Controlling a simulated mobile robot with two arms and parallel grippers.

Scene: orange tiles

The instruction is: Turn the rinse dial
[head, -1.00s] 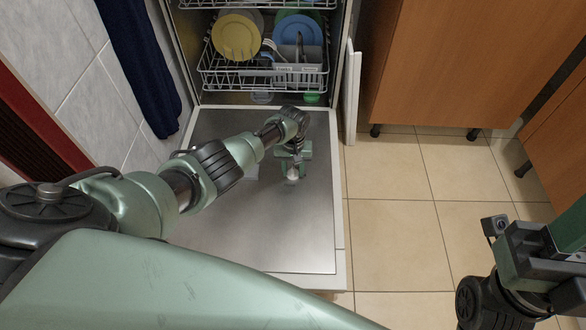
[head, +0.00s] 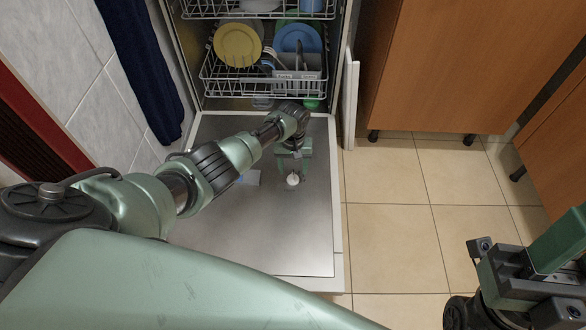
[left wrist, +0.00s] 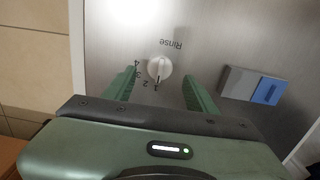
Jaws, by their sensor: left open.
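The rinse dial (head: 293,180) is a small white round knob on the inner face of the lowered dishwasher door. In the left wrist view the dial (left wrist: 159,68) has a pointer line, with printed numbers and the word "Rinse" beside it, upside down. My left gripper (head: 293,168) is open above the door. In the left wrist view its green fingers stand apart, one on each side of the dial, with gaps on both sides. My right gripper (head: 540,265) is at the lower right, away from the door; its jaw opening cannot be made out.
The door (head: 225,240) lies flat, with a grey and blue detergent compartment (left wrist: 252,86) to the right of the dial in the wrist view. A rack (head: 225,82) with plates and cutlery stands behind. Orange cabinets (head: 460,65) are on the right, over clear tiled floor (head: 390,230).

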